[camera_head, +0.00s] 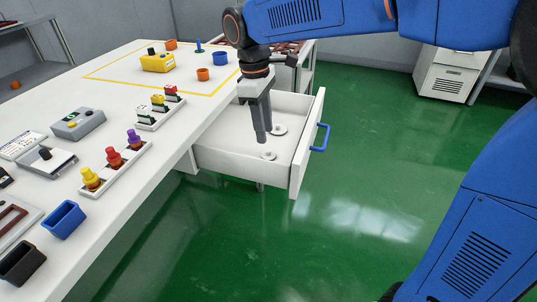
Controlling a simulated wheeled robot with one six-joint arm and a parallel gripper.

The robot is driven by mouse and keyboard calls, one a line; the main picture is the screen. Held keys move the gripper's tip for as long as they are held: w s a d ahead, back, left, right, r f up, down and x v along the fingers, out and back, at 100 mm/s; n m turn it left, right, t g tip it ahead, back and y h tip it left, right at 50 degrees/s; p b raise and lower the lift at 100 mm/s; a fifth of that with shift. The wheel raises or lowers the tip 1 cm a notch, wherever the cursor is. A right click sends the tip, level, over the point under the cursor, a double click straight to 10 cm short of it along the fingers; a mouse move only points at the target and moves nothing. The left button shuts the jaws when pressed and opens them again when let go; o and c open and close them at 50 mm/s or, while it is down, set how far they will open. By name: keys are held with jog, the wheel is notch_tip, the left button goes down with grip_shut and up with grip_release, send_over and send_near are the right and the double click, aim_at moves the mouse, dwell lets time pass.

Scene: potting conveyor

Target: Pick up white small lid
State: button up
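Two round white lids lie on the floor of the open white drawer (222,160). One lid (279,130) is farther back, just right of my gripper. The other lid (268,156) is nearer, just below my fingertips in the picture. Each has a small raised middle; I cannot tell for sure which is the smaller. My gripper (262,139) points down into the drawer. Its fingers overlap in this view, so their opening does not show. No lid shows between them, and I cannot tell how high the tips are above the drawer floor.
The drawer front with its blue handle (320,137) stands to the right. The white table (130,190) on the left bears a yellow box (157,63), orange cups, blue bins and racks of coloured pieces. Green floor (350,215) is clear right of the drawer.

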aim_at(268, 150)
jog(key=shift+w+d+f, duration=0.1)
jog(key=shift+d+f, duration=0.05)
jog(key=shift+f, duration=0.95)
jog(key=shift+s+d+f, duration=0.1)
jog(key=shift+d+f, duration=0.1)
jog(key=shift+f, duration=0.85)
jog(key=shift+w+d+f, duration=0.1)
jog(key=shift+d+f, duration=0.05)
jog(key=shift+f, duration=0.95)
grip_shut()
